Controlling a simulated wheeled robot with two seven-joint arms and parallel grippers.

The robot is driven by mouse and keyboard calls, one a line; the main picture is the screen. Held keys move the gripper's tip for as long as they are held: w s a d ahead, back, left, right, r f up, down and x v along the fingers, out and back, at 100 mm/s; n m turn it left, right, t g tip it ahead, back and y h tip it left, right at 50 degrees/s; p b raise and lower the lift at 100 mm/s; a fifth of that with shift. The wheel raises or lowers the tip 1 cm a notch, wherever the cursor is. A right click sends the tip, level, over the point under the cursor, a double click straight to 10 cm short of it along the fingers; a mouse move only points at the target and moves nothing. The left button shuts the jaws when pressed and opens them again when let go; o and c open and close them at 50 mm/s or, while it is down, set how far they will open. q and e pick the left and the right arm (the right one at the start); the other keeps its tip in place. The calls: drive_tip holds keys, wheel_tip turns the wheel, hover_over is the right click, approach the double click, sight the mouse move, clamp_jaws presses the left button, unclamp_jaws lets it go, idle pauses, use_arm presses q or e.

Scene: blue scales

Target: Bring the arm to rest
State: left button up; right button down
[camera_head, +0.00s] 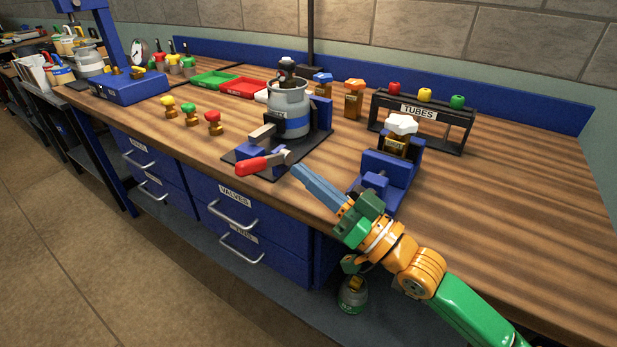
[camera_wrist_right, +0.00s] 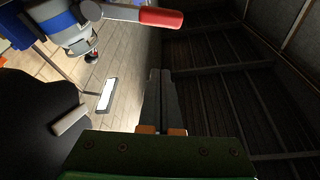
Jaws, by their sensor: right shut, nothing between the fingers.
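My right gripper (camera_head: 319,187) is shut and empty in the head view, at the front edge of the wooden bench (camera_head: 520,210). Its blue-grey fingers point up and left, just right of the red-handled lever (camera_head: 262,164) of a clamp. In the right wrist view the closed fingers (camera_wrist_right: 166,100) show in the lower middle, with nothing between them. The red handle (camera_wrist_right: 160,17) is above them there. A grey canister with a blue band (camera_head: 289,107) stands upright in the clamp fixture. My left gripper is not in view.
A blue vise (camera_head: 388,177) holding an amber, white-topped piece (camera_head: 401,126) stands right of my gripper. A black TUBES rack (camera_head: 425,112) is behind it. Small colored valves (camera_head: 190,114) and green and red trays (camera_head: 213,79) are left. The bench's right side is clear.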

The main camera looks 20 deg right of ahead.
drive_tip(key=s+f+g+h, duration=0.2)
drive_tip(key=f+g+h, duration=0.15)
drive_tip(key=f, duration=0.75)
drive_tip(key=s+f+g+h, duration=0.3)
drive_tip(key=f+h, duration=0.1)
drive_tip(key=f, duration=0.6)
drive_tip(key=s+d+f+g+h+p, duration=0.2)
drive_tip(key=s+f+g+p, duration=0.2)
drive_tip(key=s+f, duration=1)
drive_tip(key=s+d+f+g+h+p, duration=0.2)
drive_tip(key=s+f+g+p, duration=0.3)
drive_tip(key=s+f, duration=1)
drive_tip(key=shift+s+d+g, duration=0.25)
drive_tip(key=shift+d+g, duration=0.4)
drive_tip(key=shift+g, duration=0.3)
